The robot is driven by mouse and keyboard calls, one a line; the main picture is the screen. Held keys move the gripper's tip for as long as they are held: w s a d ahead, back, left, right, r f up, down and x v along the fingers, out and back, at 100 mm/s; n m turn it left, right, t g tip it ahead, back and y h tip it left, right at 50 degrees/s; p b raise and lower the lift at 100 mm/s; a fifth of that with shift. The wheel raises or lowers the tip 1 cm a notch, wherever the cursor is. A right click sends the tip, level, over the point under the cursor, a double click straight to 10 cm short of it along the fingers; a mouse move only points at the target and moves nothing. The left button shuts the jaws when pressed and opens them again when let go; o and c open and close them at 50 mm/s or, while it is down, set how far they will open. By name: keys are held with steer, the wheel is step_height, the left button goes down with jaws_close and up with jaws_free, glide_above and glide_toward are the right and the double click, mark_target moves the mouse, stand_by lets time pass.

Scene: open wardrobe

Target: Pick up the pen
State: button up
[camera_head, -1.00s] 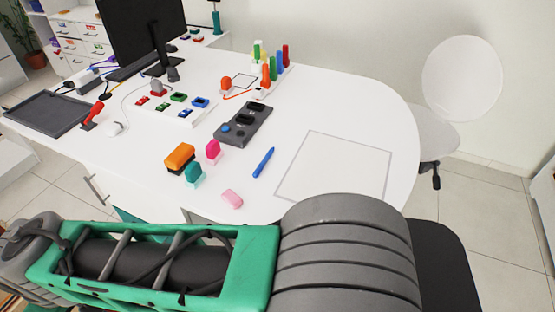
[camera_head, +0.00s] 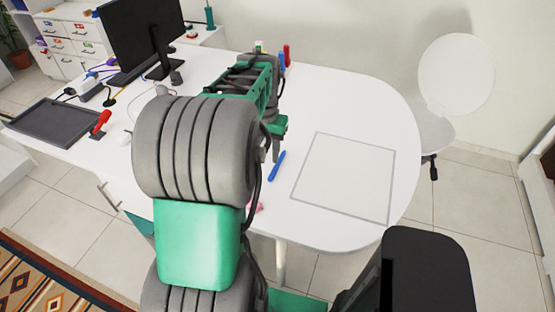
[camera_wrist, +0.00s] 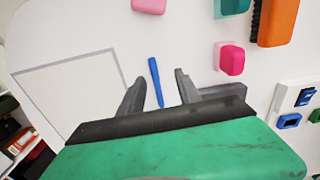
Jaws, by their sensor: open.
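The blue pen (camera_head: 276,165) lies on the white table, left of the outlined square. In the wrist view the pen (camera_wrist: 156,82) lies between the two finger tips as seen from above, with its lower end close to the gripper body in the picture. My gripper (camera_wrist: 156,84) is open, and nothing is held in it. In the head view my gripper (camera_head: 275,148) hangs over the table beside the far end of the pen, mostly hidden by my arm. I cannot tell its exact height above the table.
An outlined square (camera_head: 345,178) lies to the right of the pen on clear table. In the wrist view, a pink block (camera_wrist: 231,59), a light pink eraser (camera_wrist: 149,5) and an orange brush (camera_wrist: 276,21) are near. A monitor (camera_head: 141,32) stands at the back left.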

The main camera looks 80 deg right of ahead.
mark_target(273, 172)
steer(key=shift+s+d+f+m, duration=0.1)
steer(key=shift+s+d+m, duration=0.05)
steer(key=shift+s, duration=0.3)
steer(key=shift+s+d+f+m, duration=0.1)
steer(key=shift+s+d+m, duration=0.05)
steer(key=shift+s, duration=0.3)
steer(key=f+p, duration=0.1)
steer(key=f, duration=0.2)
steer(key=f+p, duration=0.1)
steer(key=f, duration=0.3)
steer(key=shift+w+d+f, duration=0.1)
steer(key=shift+d+f, duration=0.1)
steer(key=shift+c, duration=0.3)
jaws_close()
